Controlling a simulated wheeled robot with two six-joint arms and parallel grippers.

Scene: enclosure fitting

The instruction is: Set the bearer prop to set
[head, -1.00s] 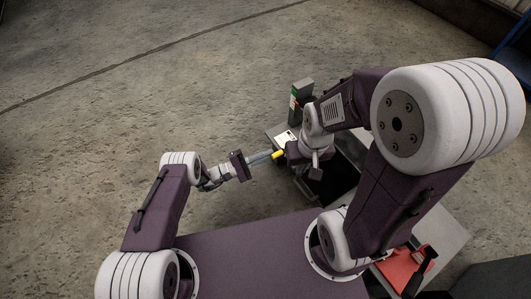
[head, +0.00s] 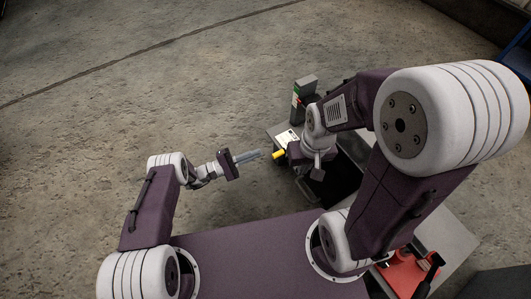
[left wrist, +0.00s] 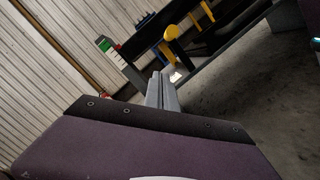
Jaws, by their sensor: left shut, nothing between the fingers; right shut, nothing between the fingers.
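A yellow-ended part (head: 278,154), which may be the bearer prop, shows beside the dark enclosure (head: 345,180) in the head view. In the left wrist view a yellow lever (left wrist: 172,32) hangs down from a dark bar, tilted in the picture. I cannot read its setting. My left gripper (head: 260,153) is shut and empty, its tips pointing at the yellow end with a small gap. Its closed fingers (left wrist: 160,76) also show in the left wrist view, below the lever. My right gripper (head: 295,152) is at the enclosure's edge, its fingers mostly hidden by its own wrist.
An upright grey post (head: 302,98) with green, white and red marks stands behind the enclosure. A white label (head: 287,139) lies near its corner. A red object (head: 408,272) with a black part lies on the grey bench at lower right. Floor at left is clear.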

